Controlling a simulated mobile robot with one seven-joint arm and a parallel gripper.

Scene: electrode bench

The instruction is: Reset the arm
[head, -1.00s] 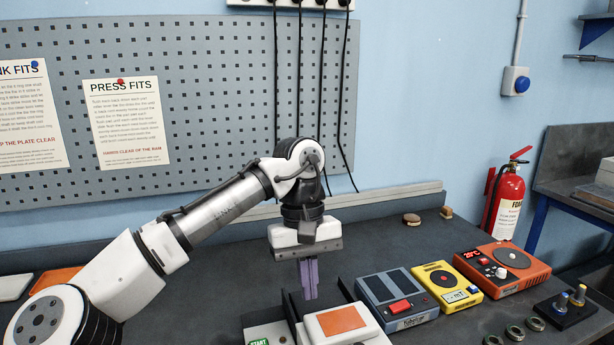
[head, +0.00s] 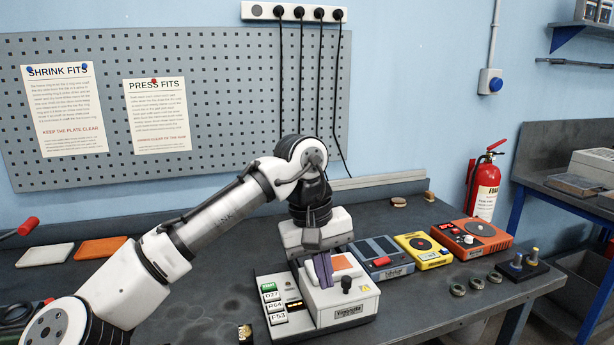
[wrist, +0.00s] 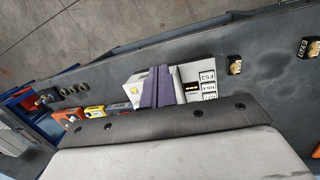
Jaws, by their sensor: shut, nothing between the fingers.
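The bench machine with the sliding hood stands near the front of the bench. Its white hood (head: 340,297) has an orange top panel and a dark knob (head: 346,284) at its front right. The machine's left part carries a green START label and a labelled panel (head: 275,311). My gripper (head: 324,285) has purple fingers, shut and empty, pointing down at the hood's left side. In the wrist view the fingers (wrist: 158,92) cover part of the white machine. I cannot tell whether they touch the hood, and part of the hood is hidden behind them.
A blue-grey device (head: 381,255), a yellow device (head: 422,246) and an orange device (head: 470,238) stand behind to the right. Dark rings (head: 477,284) and a black block with posts (head: 522,266) lie near the right edge. A small brass block (head: 245,333) lies left of the machine.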

